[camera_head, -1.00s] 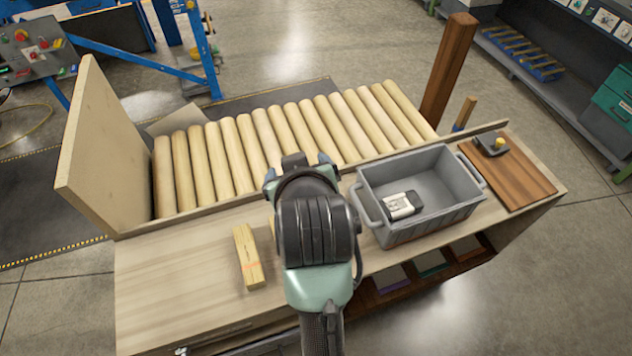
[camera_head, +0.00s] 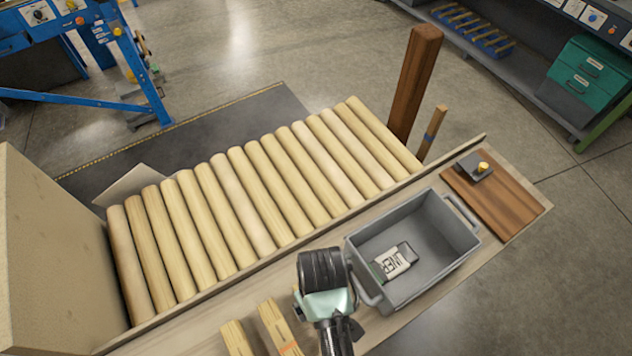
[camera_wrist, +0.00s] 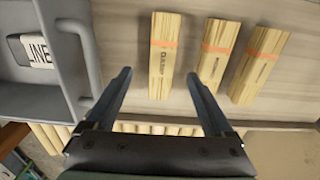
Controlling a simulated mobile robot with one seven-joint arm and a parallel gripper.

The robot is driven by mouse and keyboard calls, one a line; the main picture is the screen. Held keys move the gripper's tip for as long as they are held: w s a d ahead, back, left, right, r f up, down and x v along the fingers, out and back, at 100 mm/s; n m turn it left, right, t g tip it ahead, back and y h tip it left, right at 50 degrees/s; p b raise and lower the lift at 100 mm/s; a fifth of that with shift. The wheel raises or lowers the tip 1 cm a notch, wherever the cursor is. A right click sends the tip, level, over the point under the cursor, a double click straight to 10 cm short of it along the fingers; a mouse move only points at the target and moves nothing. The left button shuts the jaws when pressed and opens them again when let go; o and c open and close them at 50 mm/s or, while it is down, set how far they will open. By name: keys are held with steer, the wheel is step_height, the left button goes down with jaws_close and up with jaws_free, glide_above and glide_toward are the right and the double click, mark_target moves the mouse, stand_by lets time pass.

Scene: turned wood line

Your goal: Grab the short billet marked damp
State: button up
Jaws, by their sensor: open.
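Three short pale billets with orange bands lie side by side on the bench in the wrist view. The left billet (camera_wrist: 163,58) has dark lettering that seems to start with D; I cannot read it all. The middle billet (camera_wrist: 218,55) and the right billet (camera_wrist: 258,65) carry smaller marks I cannot read. My gripper (camera_wrist: 159,74) is open and empty, with the left billet showing between its fingertips; the height gap is unclear. In the head view two billets show, one at the left (camera_head: 236,338) and one beside it (camera_head: 278,326). My arm hides the gripper there.
A grey bin (camera_head: 445,262) holding a white labelled item (camera_head: 396,261) stands right of my arm. Long round wooden bars (camera_head: 235,207) lie in a row behind the bench's raised edge. A brown board (camera_head: 505,190) lies at the right end, and a tall panel (camera_head: 50,260) stands left.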

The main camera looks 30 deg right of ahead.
step_height(320, 180, down, 3)
steer(key=shift+w+f, duration=0.1)
steer(key=shift+w+a+f+p, duration=0.1)
steer(key=shift+f+p, duration=0.1)
steer(key=shift+f, duration=1.1)
steer(key=shift+a+f+p, duration=0.1)
steer(key=shift+f+p, duration=0.05)
steer(key=shift+f, duration=1.15)
jaws_close()
